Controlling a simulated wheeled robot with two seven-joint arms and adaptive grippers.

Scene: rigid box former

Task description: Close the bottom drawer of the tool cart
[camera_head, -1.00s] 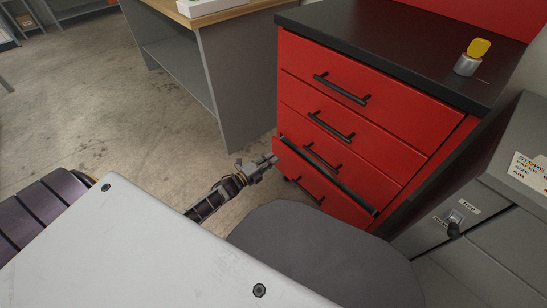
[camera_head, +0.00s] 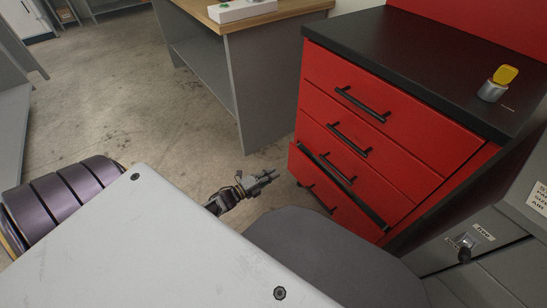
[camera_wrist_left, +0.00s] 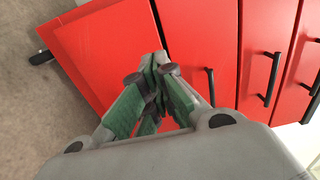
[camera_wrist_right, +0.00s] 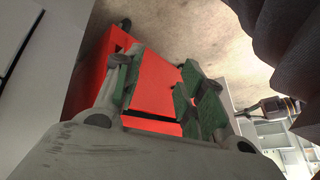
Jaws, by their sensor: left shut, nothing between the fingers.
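The red tool cart (camera_head: 393,150) has a black top and several drawers with black bar handles. Its bottom drawer (camera_head: 347,207) stands partly out, with its dark top edge showing in front of the drawer above. My left gripper (camera_head: 268,177) is shut and empty, apart from the drawer, to the left of its front in the head view. In the left wrist view its fingertips (camera_wrist_left: 152,70) meet in front of the red drawer fronts. My right gripper (camera_wrist_right: 157,88) shows only in its wrist view, with its fingers apart and a red surface beyond them; I cannot tell the distance.
A grey workbench (camera_head: 245,85) with a wooden top stands behind and left of the cart. A grey cabinet (camera_head: 485,240) with a lock stands at the right. A yellow-topped item (camera_head: 496,84) sits on the cart. Concrete floor (camera_head: 120,100) is clear at the left.

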